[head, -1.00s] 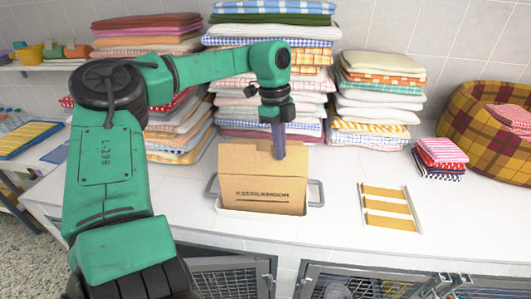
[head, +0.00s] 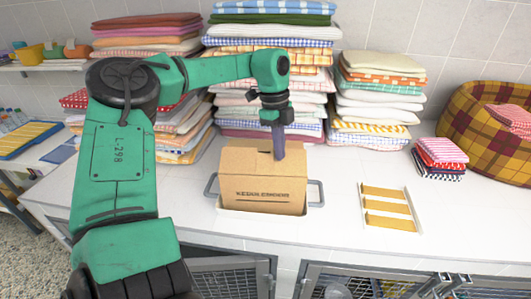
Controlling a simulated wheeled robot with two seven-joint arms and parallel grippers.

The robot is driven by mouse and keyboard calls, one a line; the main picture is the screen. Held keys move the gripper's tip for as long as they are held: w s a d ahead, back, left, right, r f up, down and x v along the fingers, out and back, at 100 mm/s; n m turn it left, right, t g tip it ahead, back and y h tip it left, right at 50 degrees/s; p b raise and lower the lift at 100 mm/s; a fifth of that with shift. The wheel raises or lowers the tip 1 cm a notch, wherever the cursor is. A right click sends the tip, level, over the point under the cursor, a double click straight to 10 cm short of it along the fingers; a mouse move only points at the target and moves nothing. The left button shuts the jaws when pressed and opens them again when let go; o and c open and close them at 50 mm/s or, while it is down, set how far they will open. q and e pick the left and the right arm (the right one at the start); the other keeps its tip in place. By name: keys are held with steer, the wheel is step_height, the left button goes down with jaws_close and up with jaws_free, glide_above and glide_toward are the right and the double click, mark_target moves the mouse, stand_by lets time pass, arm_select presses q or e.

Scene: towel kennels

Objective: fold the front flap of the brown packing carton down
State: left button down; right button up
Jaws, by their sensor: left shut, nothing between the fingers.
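The brown packing carton (head: 262,197) stands in a white tray with grey side handles on the white counter, with dark lettering on its front. Its front flap (head: 248,161) leans back over the top of the box, with a crease along the front upper edge. I cannot tell whether it lies fully flat. My left gripper (head: 279,153) is shut and empty. It points down at the right part of the flap, its tips apparently touching it. My right gripper is not in view.
Tall stacks of folded towels (head: 268,91) stand close behind the carton. To the right are a small frame with yellow slats (head: 387,208), a small towel pile (head: 440,157) and a plaid basket (head: 490,125). Wire kennel doors (head: 375,284) are below the counter front.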

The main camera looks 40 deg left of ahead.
arm_select(q)
steer(key=shift+f+b, duration=0.9)
steer(key=shift+f, duration=0.4)
steer(key=shift+r, duration=0.1)
step_height(320, 180, up, 6)
steer(key=p, duration=0.4)
steer(key=shift+r, duration=1.05)
steer(key=shift+f, duration=0.1)
